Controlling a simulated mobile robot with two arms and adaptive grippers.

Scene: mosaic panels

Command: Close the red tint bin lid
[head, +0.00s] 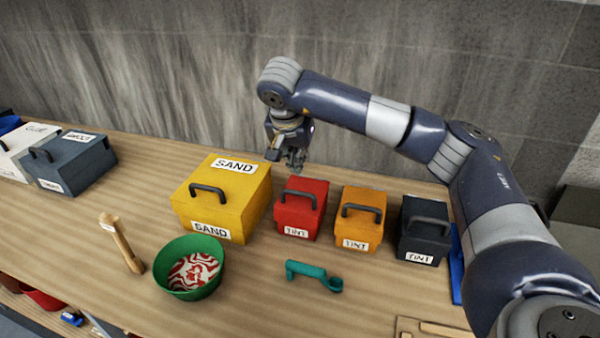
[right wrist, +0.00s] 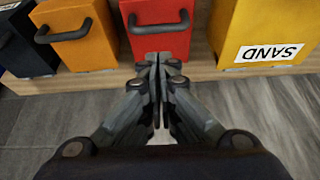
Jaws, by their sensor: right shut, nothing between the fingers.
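The red tint bin (head: 297,229) stands on the bench between the yellow sand bin and the orange tint bin. Its red lid (head: 306,186), with a black handle, appears to lie flat and closed on top, like the lids beside it. In the right wrist view the red bin (right wrist: 157,44) shows at the top, with its handle. My right gripper (head: 292,168) is just behind and above the red bin, near the lid's back edge. Its fingers are shut with nothing between them, and they point toward the red bin in the wrist view (right wrist: 158,62). My left gripper is not in view.
The yellow sand bin (head: 250,190), orange tint bin (head: 359,205) and dark tint bin (head: 425,222) flank the red one closely. A green bowl (head: 207,287), teal scoop (head: 312,274) and wooden-handled tool (head: 124,247) lie in front. A wall rises behind the bench.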

